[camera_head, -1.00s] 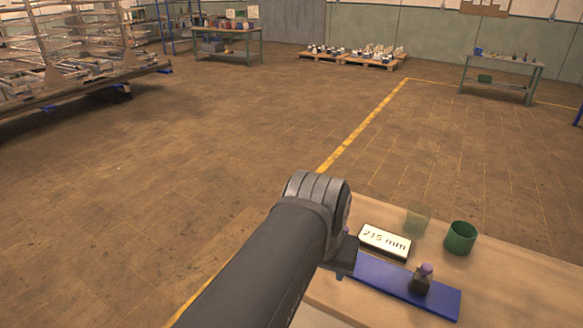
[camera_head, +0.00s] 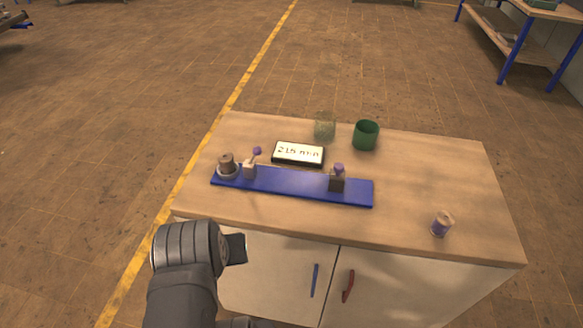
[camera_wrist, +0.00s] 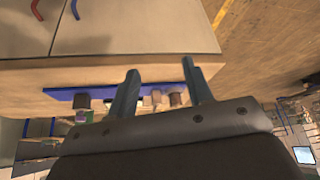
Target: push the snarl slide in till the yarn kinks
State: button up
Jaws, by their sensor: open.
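A long blue base (camera_head: 290,188) lies on the wooden bench. Near its left end are a brown spool (camera_head: 226,160) and a pale block (camera_head: 249,171) with a tilted purple-tipped stem. A dark block with a purple knob (camera_head: 338,170) stands nearer its right end. I cannot tell for sure which is the snarl slide, and I make out no yarn between the blocks. A lit display (camera_head: 298,152) behind the base reads about 215 mm. My gripper (camera_wrist: 160,66) is open and empty in the wrist view, short of the bench edge, with the base (camera_wrist: 62,94) beyond.
A clear glass (camera_head: 324,125) and a green cup (camera_head: 365,134) stand behind the base. A small purple-wound spool (camera_head: 441,224) stands at the right front of the bench (camera_head: 440,170). The cabinet front has a blue handle (camera_head: 315,280) and a red handle (camera_head: 348,286).

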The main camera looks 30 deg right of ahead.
jog(key=w+d+r+m+g, duration=0.2)
jog(key=w+d+r+m, duration=0.15)
jog(key=d+r, duration=0.3)
notch_tip(320, 180, up, 10)
jog(key=m+g+y, duration=0.2)
jog(key=m+g, duration=0.1)
jog(key=m, duration=0.7)
send_over(339, 165)
notch_tip(339, 165, down, 18)
jog(key=shift+r, duration=0.15)
